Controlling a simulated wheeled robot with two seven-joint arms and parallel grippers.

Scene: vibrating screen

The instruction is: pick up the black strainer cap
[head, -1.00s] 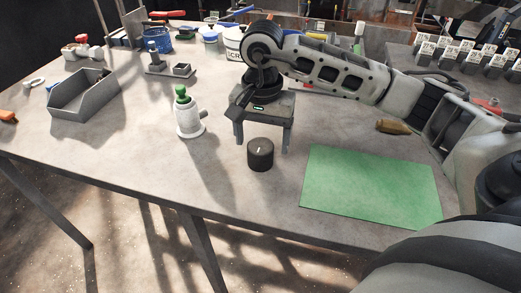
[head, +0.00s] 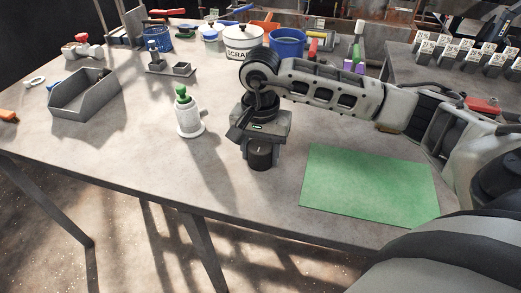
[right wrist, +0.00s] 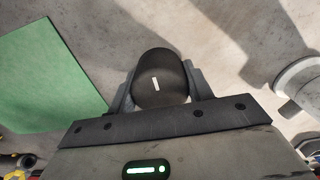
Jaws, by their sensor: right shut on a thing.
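The black strainer cap (head: 260,157) is a short dark cylinder with a small white mark on top. It stands upright on the grey table (head: 225,190), left of the green mat (head: 370,185). My right gripper (head: 260,152) is lowered over it from above and covers its upper part in the head view. In the right wrist view the cap (right wrist: 160,80) sits between the two fingers of the right gripper (right wrist: 160,92), which are shut on its sides. I cannot tell if it is lifted off the table. My left gripper is not in view.
A white bottle with a green top (head: 188,115) stands left of my right gripper. A grey open bin (head: 85,98) is at the left. A white scrap pot (head: 243,42) and a blue bucket (head: 287,42) stand at the back. The table front is clear.

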